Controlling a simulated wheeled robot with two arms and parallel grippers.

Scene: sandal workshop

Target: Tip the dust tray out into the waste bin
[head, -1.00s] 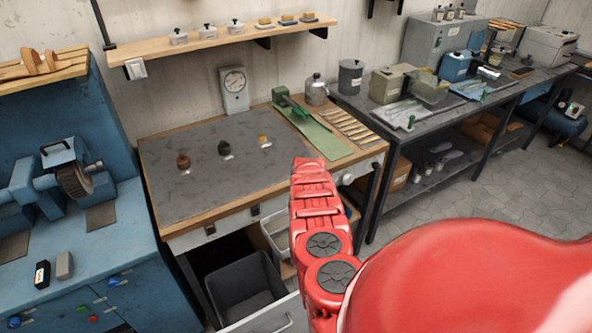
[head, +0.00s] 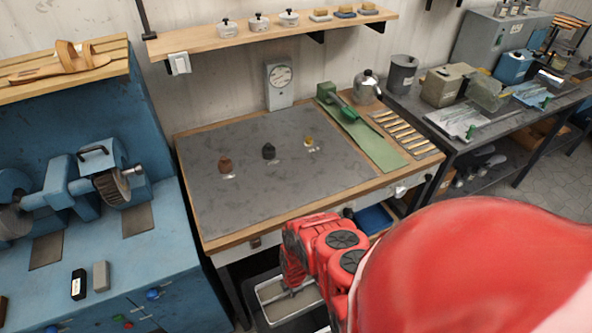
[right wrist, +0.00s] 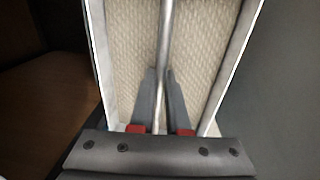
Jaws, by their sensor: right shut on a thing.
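The dust tray (head: 268,292) is a pale-rimmed shallow tray under the front edge of the bench in the head view. Its beige, textured inside faces up, and it looks about level; I cannot tell how much of that is dust. In the right wrist view its inside (right wrist: 205,40) fills the middle, with a metal bar running along it. My right gripper (right wrist: 161,85) is shut on this bar; in the head view my red arm hides it. The dark waste bin (head: 255,318) is below the tray, mostly hidden by it. My left gripper is out of view.
The bench (head: 290,165) above has a grey mat with several small knobs. A blue grinding machine (head: 150,255) stands close on the left. A blue container (head: 374,220) sits under the bench to the right. My red arm hides the floor at lower right.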

